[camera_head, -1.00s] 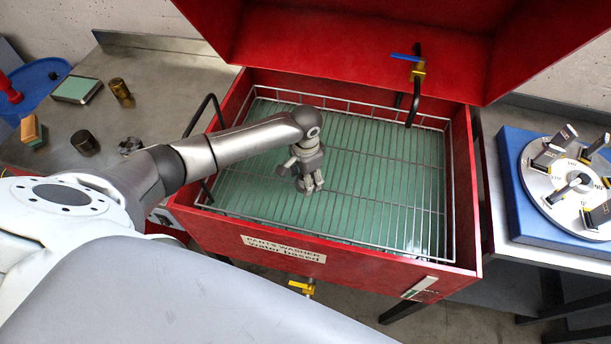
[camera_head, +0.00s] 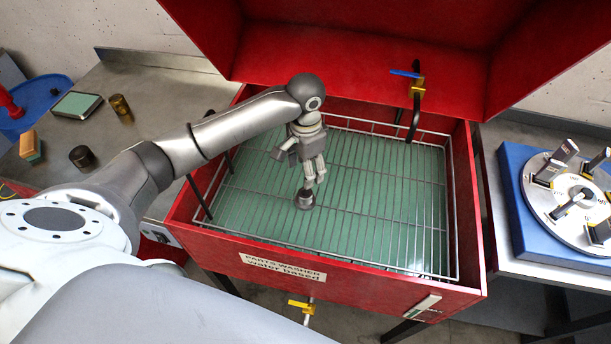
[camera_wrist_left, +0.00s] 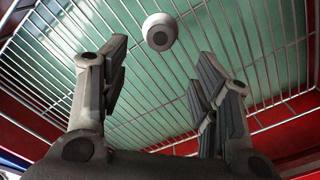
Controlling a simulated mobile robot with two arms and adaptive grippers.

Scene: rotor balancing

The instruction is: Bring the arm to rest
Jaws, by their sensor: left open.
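My left gripper (camera_head: 312,180) hangs fingers down over the wire basket (camera_head: 380,215) of the red parts washer (camera_head: 385,297). In the left wrist view its two fingers (camera_wrist_left: 163,62) stand wide apart with nothing between them. A small round grey metal part (camera_head: 304,199) with a dark centre sits on the basket, just below the fingertips. In the left wrist view the round part (camera_wrist_left: 159,32) lies beyond the fingertips, apart from them. My left arm reaches in from the left over the washer's wall. My right gripper is not in view.
The washer's raised red lid (camera_head: 350,60) and a black hose with a brass valve (camera_head: 417,85) stand behind the basket. A blue-based dial fixture (camera_head: 510,185) is at right. Several small items, including a dark cylinder (camera_head: 82,157), are on the left bench (camera_head: 160,85).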

